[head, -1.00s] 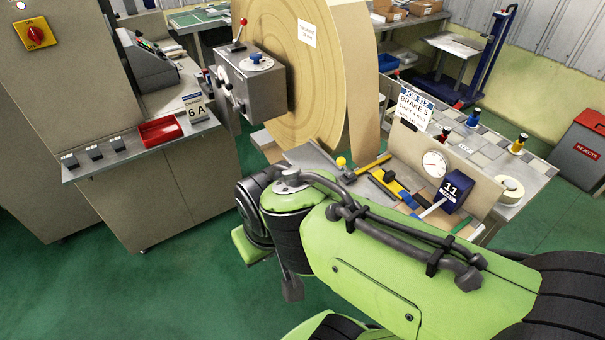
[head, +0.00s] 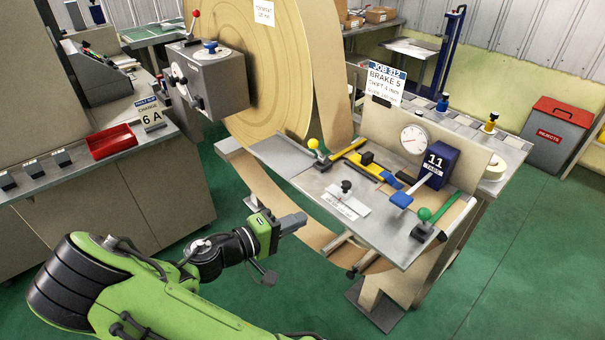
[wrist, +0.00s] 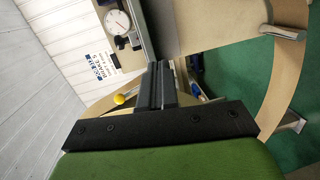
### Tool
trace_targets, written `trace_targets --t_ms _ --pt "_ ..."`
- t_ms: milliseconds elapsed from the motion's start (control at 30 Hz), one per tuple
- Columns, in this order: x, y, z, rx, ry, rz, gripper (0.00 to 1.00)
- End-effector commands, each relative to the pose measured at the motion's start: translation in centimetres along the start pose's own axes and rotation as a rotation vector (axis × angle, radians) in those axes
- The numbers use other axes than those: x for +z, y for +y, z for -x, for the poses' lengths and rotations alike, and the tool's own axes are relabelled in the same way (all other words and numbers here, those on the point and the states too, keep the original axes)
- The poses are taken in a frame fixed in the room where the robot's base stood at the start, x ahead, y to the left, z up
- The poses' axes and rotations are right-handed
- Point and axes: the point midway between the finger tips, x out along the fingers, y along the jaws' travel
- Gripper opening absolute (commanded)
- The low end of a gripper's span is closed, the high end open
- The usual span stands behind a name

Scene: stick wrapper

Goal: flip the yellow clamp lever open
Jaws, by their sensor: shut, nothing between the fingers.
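The yellow-knobbed clamp lever (head: 312,145) stands at the left end of the metal work plate, its round knob on top and its stem short. The knob also shows in the wrist view (wrist: 119,99), just left of my fingers. My gripper (head: 301,220) is shut and empty, in front of the plate's near edge and below the lever in the head view. In the wrist view my fingers (wrist: 160,70) lie together as a dark pair. The lever's base is small, and I cannot tell its exact angle.
A green-knobbed lever (head: 424,213) stands at the plate's right end. A yellow bar (head: 347,150), a blue-ended lever (head: 401,199) and a black knob (head: 346,186) lie between. A brown paper web (head: 312,230) curves below the plate. A large roll (head: 265,80) stands behind.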

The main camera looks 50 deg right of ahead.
Motion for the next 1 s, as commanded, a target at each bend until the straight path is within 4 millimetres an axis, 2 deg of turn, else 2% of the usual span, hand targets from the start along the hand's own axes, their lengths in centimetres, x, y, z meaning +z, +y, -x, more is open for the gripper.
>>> trace_targets --t_ms 33,100,300,433,733,867,1000 --pt "-0.8 -0.7 0.0 0.117 0.042 0.021 0.00" --pt "-2.2 -0.1 0.5 0.271 0.106 0.039 0.00" --pt "-4.9 0.8 3.2 0.556 0.252 0.075 0.00" --pt "-5.4 1.1 3.9 0.606 0.279 0.081 0.00" --pt "-5.4 1.3 3.7 0.602 0.276 0.081 0.00" --pt "-5.8 2.2 2.4 0.601 0.272 0.079 0.00" --pt "-6.6 3.8 0.0 0.600 0.271 0.079 0.00"
